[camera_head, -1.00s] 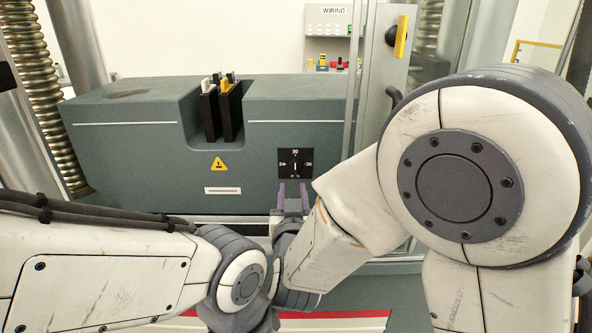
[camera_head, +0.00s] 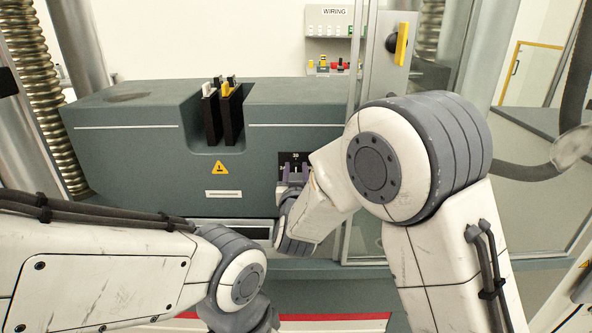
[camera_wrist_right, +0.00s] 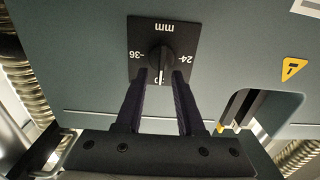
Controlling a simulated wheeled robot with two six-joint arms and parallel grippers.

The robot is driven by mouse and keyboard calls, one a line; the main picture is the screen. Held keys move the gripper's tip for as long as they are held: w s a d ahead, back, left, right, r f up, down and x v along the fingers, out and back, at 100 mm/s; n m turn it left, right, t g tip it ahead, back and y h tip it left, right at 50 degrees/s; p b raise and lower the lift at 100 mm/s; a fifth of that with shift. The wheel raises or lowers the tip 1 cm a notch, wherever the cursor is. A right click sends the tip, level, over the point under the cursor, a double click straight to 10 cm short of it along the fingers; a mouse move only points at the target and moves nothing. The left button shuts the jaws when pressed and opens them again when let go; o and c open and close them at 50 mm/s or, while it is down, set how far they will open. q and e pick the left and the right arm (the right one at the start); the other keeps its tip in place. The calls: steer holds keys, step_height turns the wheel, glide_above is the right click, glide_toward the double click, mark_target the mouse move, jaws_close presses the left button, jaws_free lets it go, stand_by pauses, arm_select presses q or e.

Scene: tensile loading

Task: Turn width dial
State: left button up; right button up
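The width dial is a black square plate (camera_head: 289,157) on the front of the grey-green machine, partly hidden by my right gripper in the head view. The right wrist view shows the plate (camera_wrist_right: 140,32) upside down, with "mm", 36 and 24. Its round black knob (camera_wrist_right: 160,57) has a white mark toward the partly hidden label on the plate's upper side. My right gripper (camera_head: 296,172) is open, its two dark purple fingers (camera_wrist_right: 160,80) at either side of the knob's near end, with a visible gap. Contact cannot be told. My left arm shows, but its gripper does not.
The grey-green machine (camera_head: 110,160) has a slot with black upright clamps (camera_head: 222,112) left of the dial. A yellow warning triangle (camera_head: 219,168) marks the machine's front.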

steer(key=shift+c, duration=0.3)
jaws_close()
steer(key=shift+d+f+m+b, duration=0.2)
steer(key=shift+m+b, duration=0.4)
steer(key=shift+b, duration=0.35)
steer(key=shift+d+f+m+b, duration=0.25)
steer(key=shift+m+b, duration=2.55)
steer(key=shift+b, duration=0.45)
steer(key=shift+d+f+m+b, duration=0.25)
steer(key=shift+f+m+b, duration=0.05)
steer(key=shift+m+b, duration=2.75)
steer(key=shift+d+f+m+b, duration=0.25)
steer(key=shift+m+b, duration=2.3)
steer(key=shift+b, duration=0.9)
